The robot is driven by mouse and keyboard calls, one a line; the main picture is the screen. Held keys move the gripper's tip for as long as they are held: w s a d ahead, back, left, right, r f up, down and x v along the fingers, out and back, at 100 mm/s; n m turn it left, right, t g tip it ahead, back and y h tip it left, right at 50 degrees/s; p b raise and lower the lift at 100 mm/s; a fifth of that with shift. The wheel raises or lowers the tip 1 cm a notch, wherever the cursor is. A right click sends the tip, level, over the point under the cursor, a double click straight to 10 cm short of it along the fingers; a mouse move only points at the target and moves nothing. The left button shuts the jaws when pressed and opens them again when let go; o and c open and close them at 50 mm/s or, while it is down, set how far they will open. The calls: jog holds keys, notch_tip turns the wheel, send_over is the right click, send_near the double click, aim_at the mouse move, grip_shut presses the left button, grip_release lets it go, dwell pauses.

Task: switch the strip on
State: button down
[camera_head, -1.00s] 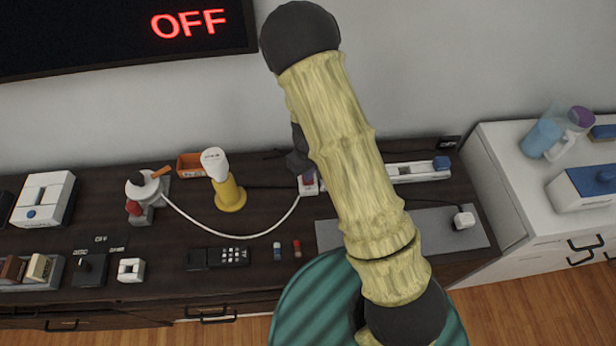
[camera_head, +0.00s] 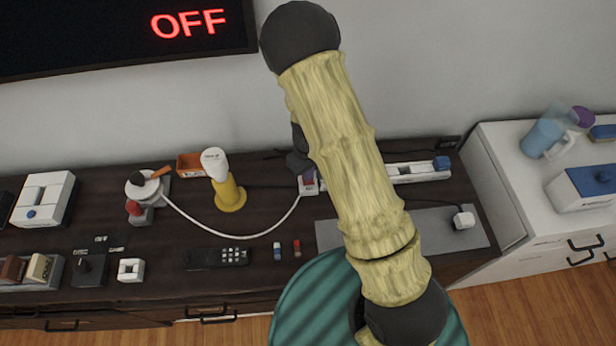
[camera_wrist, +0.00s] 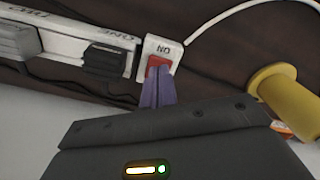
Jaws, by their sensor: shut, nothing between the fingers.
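The white power strip (camera_head: 421,172) lies along the back of the dark cabinet, its middle hidden behind my arm in the head view. The strip also shows in the wrist view (camera_wrist: 62,28), with the words ONE and TWO and dark plugs along it. At its end is a red switch (camera_wrist: 159,63) beside the word ON. My gripper (camera_wrist: 157,75) is shut and empty, its purple fingertips overlapping the lower part of the red switch. Whether they press it I cannot tell. In the head view my gripper (camera_head: 308,179) is partly hidden by my arm.
The wall screen (camera_head: 120,35) reads OFF in red. A yellow-based bottle (camera_head: 229,195) stands left of the strip's switch end, and a white cord (camera_head: 235,236) curves across the cabinet. A remote (camera_head: 217,257) lies in front. A grey mat (camera_head: 400,233) lies at the right.

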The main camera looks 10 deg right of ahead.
jog(key=shift+f+b, duration=0.75)
jog(key=shift+f, duration=0.2)
dwell(0.6)
jog(key=shift+r+p, duration=2.95)
jog(key=shift+r, duration=0.55)
jog(key=s+d+r+m+t, duration=0.1)
jog(key=s+d+r+m, duration=0.1)
jog(key=r, duration=0.4)
jog(key=s+d+r+m, duration=0.2)
jog(key=s+d+r, duration=0.2)
jog(key=s+r, duration=0.2)
jog(key=s+d+r+m+t, duration=0.1)
jog(key=s+d+r+m, duration=0.1)
jog(key=r, duration=0.6)
jog(key=shift+s+d+t, duration=0.3)
jog(key=shift+s+d, duration=0.45)
jog(key=shift+s, duration=0.5)
